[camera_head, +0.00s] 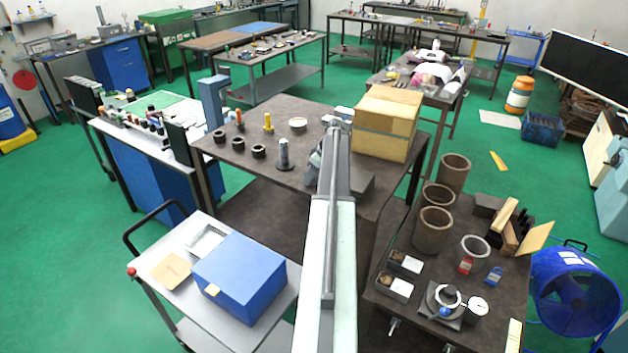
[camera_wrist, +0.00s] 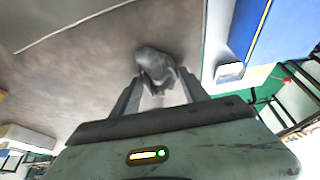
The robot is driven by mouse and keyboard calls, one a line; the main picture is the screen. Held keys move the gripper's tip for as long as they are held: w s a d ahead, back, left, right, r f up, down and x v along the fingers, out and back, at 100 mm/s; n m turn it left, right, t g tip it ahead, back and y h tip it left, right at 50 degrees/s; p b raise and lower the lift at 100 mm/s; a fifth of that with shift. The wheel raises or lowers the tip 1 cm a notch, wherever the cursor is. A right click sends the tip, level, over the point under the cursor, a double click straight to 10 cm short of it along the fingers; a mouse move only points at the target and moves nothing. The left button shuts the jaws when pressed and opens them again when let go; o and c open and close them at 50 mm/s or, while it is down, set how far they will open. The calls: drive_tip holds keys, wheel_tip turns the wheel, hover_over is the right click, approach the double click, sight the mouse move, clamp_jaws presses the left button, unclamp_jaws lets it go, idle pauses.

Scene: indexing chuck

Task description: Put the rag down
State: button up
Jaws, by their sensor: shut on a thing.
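My gripper (camera_wrist: 157,78) is shut on the rag (camera_wrist: 155,62), a crumpled grey bundle between the fingertips in the wrist view. A broad brown-grey surface (camera_wrist: 90,60) fills the view behind the rag. I cannot tell whether the rag touches it. In the head view my arm reaches out over the dark central table, and the rag and fingertips cannot be made out there.
A cart with a blue box (camera_head: 240,278) stands front left. Another table with brown pots (camera_head: 433,231) stands right.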

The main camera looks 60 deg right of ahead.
drive_tip(key=shift+f, duration=0.1)
drive_tip(key=o, duration=1.5)
drive_tip(key=p+v, duration=1.1)
drive_tip(key=v, duration=0.1)
